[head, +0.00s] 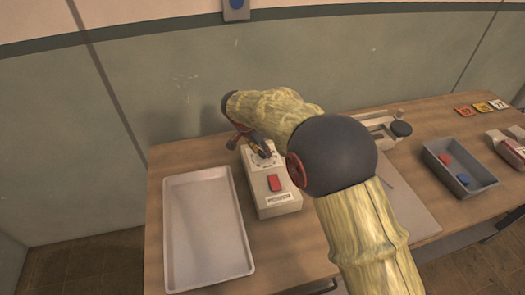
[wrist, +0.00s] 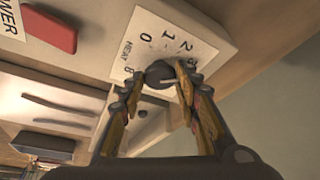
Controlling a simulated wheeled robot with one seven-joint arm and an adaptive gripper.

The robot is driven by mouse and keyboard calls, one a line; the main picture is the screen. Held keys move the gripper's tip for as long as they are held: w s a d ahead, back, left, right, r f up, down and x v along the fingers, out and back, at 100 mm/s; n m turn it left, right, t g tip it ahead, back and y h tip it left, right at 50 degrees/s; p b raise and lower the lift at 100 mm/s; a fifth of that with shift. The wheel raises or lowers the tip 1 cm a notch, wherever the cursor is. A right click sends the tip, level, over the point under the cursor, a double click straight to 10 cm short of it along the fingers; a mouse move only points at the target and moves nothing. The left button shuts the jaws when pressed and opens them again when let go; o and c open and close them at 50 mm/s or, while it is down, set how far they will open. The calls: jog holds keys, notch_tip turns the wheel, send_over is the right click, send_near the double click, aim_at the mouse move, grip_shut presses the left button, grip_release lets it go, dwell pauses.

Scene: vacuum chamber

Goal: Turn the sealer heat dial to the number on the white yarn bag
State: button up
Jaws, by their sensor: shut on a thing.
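The heat dial is a dark round knob (wrist: 159,74) on a white scale plate (wrist: 150,38) marked HEAT, with 0, 1, 2, 3 and 8 legible in the wrist view. A pale line shows on the knob's side near a finger; I cannot tell which number it points to. The dial sits on a cream control box (head: 272,196) with a red switch (head: 274,183). My gripper (wrist: 162,76) is shut on the knob, one finger on each side. In the head view my arm partly hides the dial. I cannot identify the white yarn bag or read its number.
A pale empty tray (head: 207,275) lies left of the box. The wall stands close behind the table.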

dwell(0.5)
jog(key=o, duration=1.1)
jog(key=shift+o, duration=0.2)
jog(key=v, duration=1.2)
jog(key=shift+w, duration=0.15)
